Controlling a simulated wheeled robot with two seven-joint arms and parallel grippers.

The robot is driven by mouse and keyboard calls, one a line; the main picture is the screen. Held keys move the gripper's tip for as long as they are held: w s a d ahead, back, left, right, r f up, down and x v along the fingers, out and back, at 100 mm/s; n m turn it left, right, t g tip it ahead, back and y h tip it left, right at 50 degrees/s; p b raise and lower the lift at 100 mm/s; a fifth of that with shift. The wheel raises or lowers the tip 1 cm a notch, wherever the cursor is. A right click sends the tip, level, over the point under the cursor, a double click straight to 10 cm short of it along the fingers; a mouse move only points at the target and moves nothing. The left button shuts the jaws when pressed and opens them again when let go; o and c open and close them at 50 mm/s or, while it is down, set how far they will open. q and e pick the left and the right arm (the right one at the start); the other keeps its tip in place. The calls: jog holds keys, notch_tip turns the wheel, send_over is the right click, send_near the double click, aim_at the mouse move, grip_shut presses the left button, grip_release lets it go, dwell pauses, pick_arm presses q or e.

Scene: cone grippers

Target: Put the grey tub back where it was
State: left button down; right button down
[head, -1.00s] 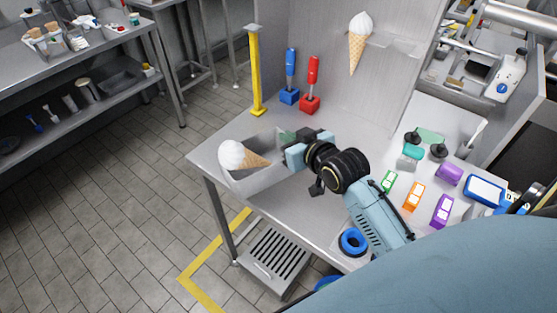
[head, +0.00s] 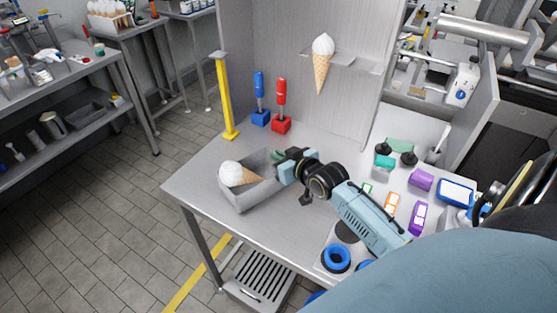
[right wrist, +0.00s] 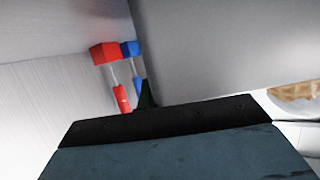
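The grey tub (head: 262,196) is over the left part of the steel table, with an ice cream cone (head: 232,170) lying in it. My right gripper (head: 282,166) is at the tub's right-hand wall and appears shut on it. In the right wrist view the tub's wall (right wrist: 225,45) fills the top right, with the waffle part of the cone (right wrist: 296,91) at the right edge. The fingertips are mostly hidden there. I cannot tell whether the tub touches the table. My left gripper is not in view.
A yellow post (head: 225,98), a blue-handled tool (head: 260,98) and a red-handled tool (head: 281,105) stand behind the tub. Another cone (head: 322,62) sits in a wall holder. Small coloured blocks and a blue ring (head: 336,258) lie right. The table's front left is bare.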

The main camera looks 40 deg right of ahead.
jog(key=shift+f, duration=0.35)
jog(key=shift+f, duration=0.1)
jog(key=c, duration=1.6)
grip_release()
jog(key=shift+c, duration=0.2)
jog(key=shift+s, duration=0.25)
jog(key=p+v, duration=0.1)
jog(key=v, duration=1)
jog(key=shift+s+r, duration=0.25)
